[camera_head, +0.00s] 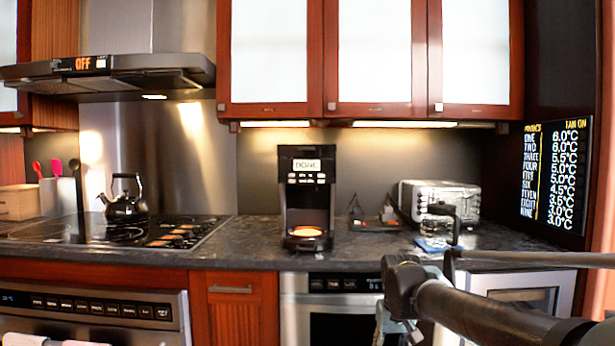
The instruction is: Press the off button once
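The microwave drawer (300,310) is built in under the counter, at the bottom middle. Its dark control panel (345,284) has a few small pale-marked buttons at the left and a display at the right. The labels are too small to read, so I cannot tell which is the off button. My arm reaches in from the lower right, and its dark end joint (404,286) is in front of the right end of the panel. My gripper (391,326) seems to hang below this joint, partly cut off by the bottom edge. Its fingers cannot be made out.
A coffee maker (306,200) stands on the counter (255,240) above the drawer. A kettle (124,203) sits on the cooktop at left. An oven (95,308) is below the cooktop. The range hood (110,75) display reads OFF.

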